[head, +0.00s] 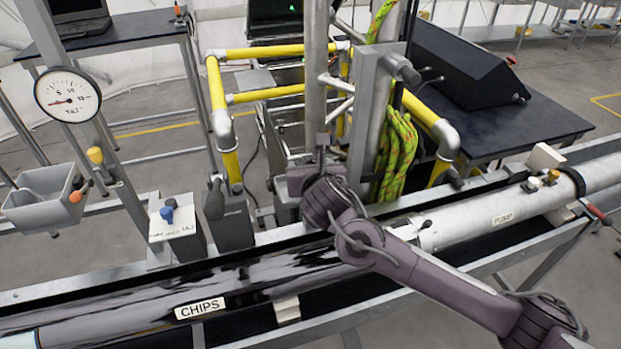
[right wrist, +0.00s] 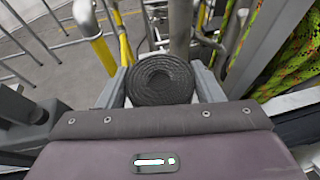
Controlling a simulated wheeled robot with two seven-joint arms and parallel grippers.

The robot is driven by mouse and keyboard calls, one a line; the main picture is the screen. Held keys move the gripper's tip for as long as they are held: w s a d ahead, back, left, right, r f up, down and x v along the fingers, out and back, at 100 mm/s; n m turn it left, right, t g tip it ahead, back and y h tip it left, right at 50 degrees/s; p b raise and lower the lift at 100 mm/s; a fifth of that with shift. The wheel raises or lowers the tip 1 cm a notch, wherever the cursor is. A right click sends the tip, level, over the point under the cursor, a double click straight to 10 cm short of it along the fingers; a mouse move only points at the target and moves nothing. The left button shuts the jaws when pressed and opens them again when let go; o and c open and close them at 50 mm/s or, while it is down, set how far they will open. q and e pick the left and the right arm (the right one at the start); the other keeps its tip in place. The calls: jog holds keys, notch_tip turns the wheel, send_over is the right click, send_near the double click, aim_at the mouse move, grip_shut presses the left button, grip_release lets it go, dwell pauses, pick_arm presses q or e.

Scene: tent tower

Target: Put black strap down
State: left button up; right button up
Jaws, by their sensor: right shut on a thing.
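The black strap (right wrist: 162,78) is a tight ribbed roll, seen end-on in the right wrist view. It sits between the two grey fingers of my right gripper (right wrist: 160,92), which is shut on it. In the head view my right gripper (head: 302,180) is over the far side of the long tube rig, in front of the yellow pipe frame (head: 262,94). There my own wrist hides the fingers and the strap. I cannot tell from these views whether the strap touches anything below it. My left gripper is not in view.
Upright metal poles (head: 315,70) and a green-yellow rope (head: 397,150) stand close to my right gripper. The tube marked CHIPS (head: 120,322) and the tube marked PUMP (head: 475,222) run across the front. A dark table (head: 545,125) is at the right. A grey bin (head: 40,205) hangs at left.

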notch_tip(320, 180, down, 4)
jog(key=shift+r+p, duration=0.15)
jog(key=shift+p, duration=0.2)
jog(key=shift+f, duration=0.25)
jog(key=shift+f, duration=0.15)
jog(key=o, duration=1)
jog(key=shift+r, duration=0.2)
jog(key=b+v, duration=0.4)
jog(key=v, duration=0.8)
